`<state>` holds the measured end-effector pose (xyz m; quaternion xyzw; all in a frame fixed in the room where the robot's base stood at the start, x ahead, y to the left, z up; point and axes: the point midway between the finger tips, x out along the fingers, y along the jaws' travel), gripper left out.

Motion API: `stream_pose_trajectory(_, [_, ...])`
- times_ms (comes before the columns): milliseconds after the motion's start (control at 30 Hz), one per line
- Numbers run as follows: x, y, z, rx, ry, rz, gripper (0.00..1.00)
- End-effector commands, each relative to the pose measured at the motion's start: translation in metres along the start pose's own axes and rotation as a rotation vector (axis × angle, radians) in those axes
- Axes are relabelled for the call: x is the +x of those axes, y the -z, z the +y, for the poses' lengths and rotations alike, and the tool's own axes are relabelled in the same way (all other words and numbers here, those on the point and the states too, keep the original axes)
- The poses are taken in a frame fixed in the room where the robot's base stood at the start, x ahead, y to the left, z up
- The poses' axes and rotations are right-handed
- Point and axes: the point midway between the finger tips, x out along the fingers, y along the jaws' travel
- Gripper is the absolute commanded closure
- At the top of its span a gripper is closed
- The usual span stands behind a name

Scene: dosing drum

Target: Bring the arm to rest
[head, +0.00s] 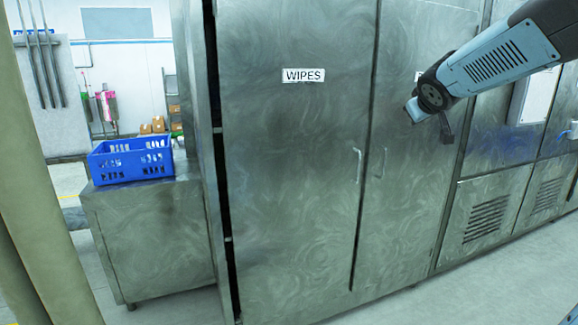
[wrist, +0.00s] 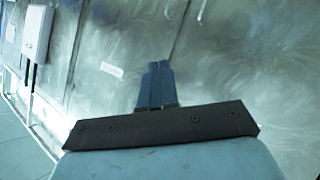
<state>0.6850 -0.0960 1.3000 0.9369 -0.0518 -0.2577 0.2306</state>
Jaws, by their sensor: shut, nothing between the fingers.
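My arm (head: 500,62) reaches in from the upper right of the head view, in front of the tall steel cabinet (head: 290,160). In the wrist view my gripper (wrist: 156,66) shows two dark blue fingers side by side, closed together and empty. The fingers point toward the brushed steel doors and hold nothing. In the head view the fingers are hard to make out at the arm's end.
The cabinet has a WIPES label (head: 303,75) and two door handles, and its doors look shut. A blue crate (head: 131,168) stands on a low steel cabinet (head: 155,245) at left. Pale floor (head: 490,285) is open at lower right.

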Motion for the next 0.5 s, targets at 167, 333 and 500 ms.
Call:
stream_pose_trajectory(167, [-0.059, -0.052, -0.020, 0.122, 0.030, -0.136, 1.00])
stream_pose_trajectory(333, [-0.112, -0.105, -0.053, 0.218, 0.098, -0.273, 1.00])
stream_pose_trajectory(500, [-0.164, -0.155, -0.096, 0.292, 0.195, -0.400, 1.00])
